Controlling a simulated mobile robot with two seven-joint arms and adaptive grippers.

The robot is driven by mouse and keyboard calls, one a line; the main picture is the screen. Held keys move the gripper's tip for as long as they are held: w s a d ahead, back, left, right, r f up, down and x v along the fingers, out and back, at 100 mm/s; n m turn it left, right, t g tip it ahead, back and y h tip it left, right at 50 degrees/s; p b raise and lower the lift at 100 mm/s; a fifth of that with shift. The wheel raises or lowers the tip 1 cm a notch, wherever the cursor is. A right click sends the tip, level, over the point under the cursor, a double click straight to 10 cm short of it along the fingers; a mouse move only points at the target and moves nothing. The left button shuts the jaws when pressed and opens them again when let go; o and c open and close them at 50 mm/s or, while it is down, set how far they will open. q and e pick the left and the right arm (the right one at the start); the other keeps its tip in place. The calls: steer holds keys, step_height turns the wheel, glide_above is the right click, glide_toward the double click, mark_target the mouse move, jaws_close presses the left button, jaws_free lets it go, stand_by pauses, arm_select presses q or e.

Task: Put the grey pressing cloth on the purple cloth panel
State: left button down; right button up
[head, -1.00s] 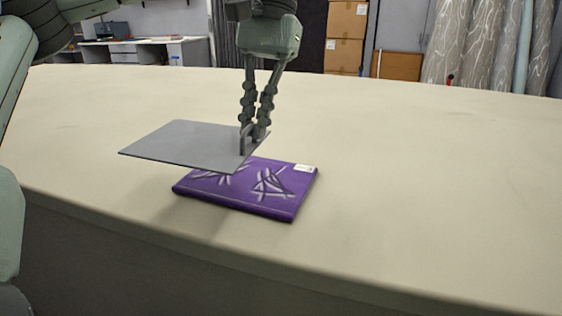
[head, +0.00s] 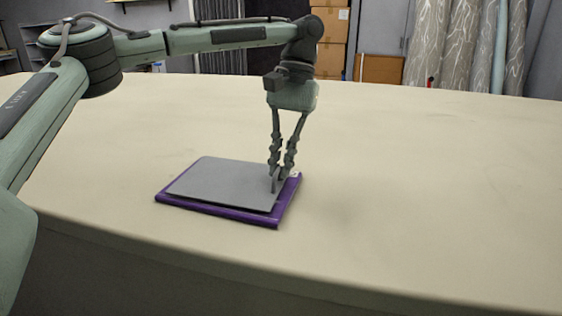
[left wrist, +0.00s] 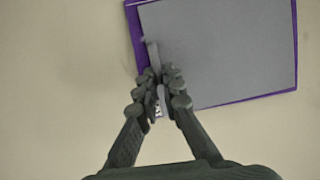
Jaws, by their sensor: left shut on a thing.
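The grey pressing cloth (head: 222,184) is a flat, stiff-looking sheet with a small upright grip at its right edge. It lies over the purple cloth panel (head: 240,215), whose border shows around it; I cannot tell whether it fully touches. My left gripper (head: 280,177) is shut on the cloth's grip at the right end. In the left wrist view the grey cloth (left wrist: 225,50) covers most of the purple panel (left wrist: 134,25), and my left gripper (left wrist: 160,90) holds the grip at one edge. My right gripper is not in view.
The long cream table (head: 420,190) is clear to the right of and behind the panel. Its front edge runs close in front of the panel. Cardboard boxes (head: 332,40) and fabric rolls (head: 455,45) stand beyond the table.

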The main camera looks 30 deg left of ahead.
arm_select(q)
steer(key=c, duration=2.1)
jaws_free()
steer(key=shift+f, duration=0.2)
steer(key=o, duration=0.4)
steer(key=v, duration=1.2)
steer(key=shift+r, duration=0.2)
